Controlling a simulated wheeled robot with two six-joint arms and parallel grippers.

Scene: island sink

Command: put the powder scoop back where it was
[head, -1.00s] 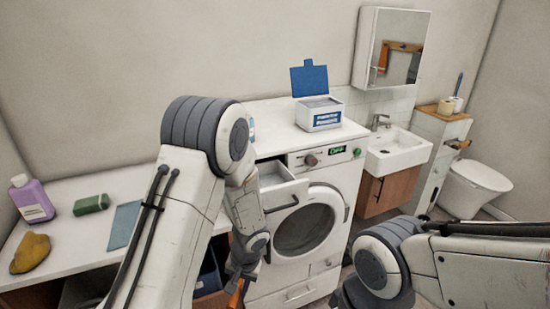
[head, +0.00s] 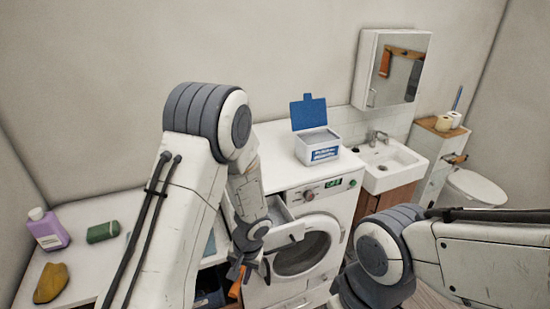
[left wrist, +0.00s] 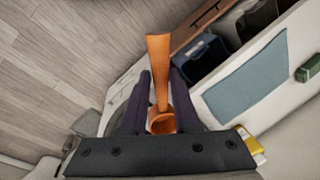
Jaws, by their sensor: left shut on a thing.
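An orange powder scoop (head: 235,289) is held in my left gripper (head: 238,272), low in front of the washing machine (head: 335,205). In the left wrist view the scoop (left wrist: 158,60) stands between the two dark fingers (left wrist: 162,98); its round cup end is near the palm and its flat end points away. A white powder box (head: 317,150) with its blue lid (head: 308,112) open stands on top of the machine. The detergent drawer (head: 285,236) is pulled out, partly hidden by my left arm. My right arm shows at the lower right, but its gripper is not visible.
The counter (head: 120,212) at left holds a purple bottle (head: 47,229), green sponge (head: 103,232) and yellow cloth (head: 51,283). The machine's round door (head: 300,253) is below the drawer. A sink (head: 385,168) stands right of it. The machine top left of the box is clear.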

